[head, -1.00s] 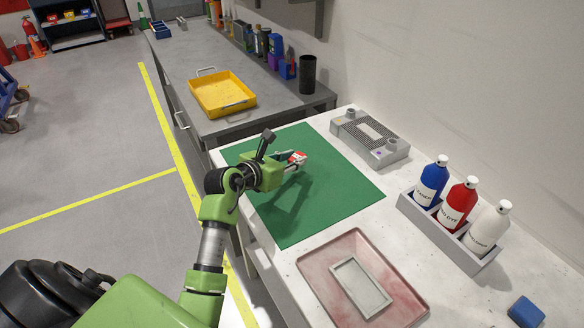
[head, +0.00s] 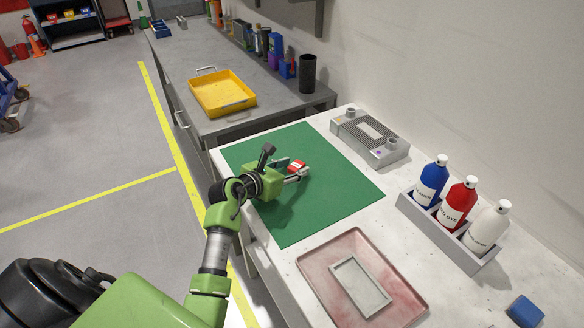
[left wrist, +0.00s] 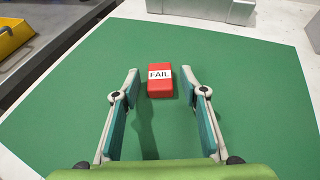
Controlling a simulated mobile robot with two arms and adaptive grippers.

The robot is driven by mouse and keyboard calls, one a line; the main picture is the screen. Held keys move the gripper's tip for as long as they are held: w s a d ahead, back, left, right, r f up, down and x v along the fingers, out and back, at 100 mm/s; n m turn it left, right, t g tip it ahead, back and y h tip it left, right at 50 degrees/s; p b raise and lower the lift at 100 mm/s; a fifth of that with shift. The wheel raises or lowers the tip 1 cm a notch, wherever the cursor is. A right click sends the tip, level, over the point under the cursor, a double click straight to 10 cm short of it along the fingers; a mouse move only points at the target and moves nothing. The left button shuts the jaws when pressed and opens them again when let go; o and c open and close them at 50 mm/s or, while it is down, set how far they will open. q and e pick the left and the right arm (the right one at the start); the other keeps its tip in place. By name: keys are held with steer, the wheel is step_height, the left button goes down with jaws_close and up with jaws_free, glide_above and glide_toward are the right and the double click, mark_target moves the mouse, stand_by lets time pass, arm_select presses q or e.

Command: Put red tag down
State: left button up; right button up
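The red tag (head: 297,166) is a small red block with a white label. In the left wrist view the red tag (left wrist: 160,83) reads "FAIL" and rests on the green mat (left wrist: 255,85). My left gripper (head: 297,173) is low over the mat (head: 335,195). In the wrist view my left gripper (left wrist: 161,84) is open, with a finger on each side of the tag and a visible gap to both. The tag lies near the fingertips, untouched. My right gripper is not in view.
A grey jig (head: 370,138) stands behind the mat. A rack (head: 445,235) with blue, red and white bottles is at the right. A pinkish tray (head: 400,299) with a grey frame (head: 361,288) lies in front. A yellow tray (head: 222,94) sits on the far bench.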

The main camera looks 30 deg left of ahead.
arm_select(q)
steer(key=shift+r, duration=0.15)
steer(key=shift+s, duration=0.3)
steer(key=b+v, duration=0.1)
steer(key=v, duration=1)
steer(key=shift+s+a+r, duration=0.1)
steer(key=shift+s+r, duration=0.05)
steer(key=shift+s, duration=0.05)
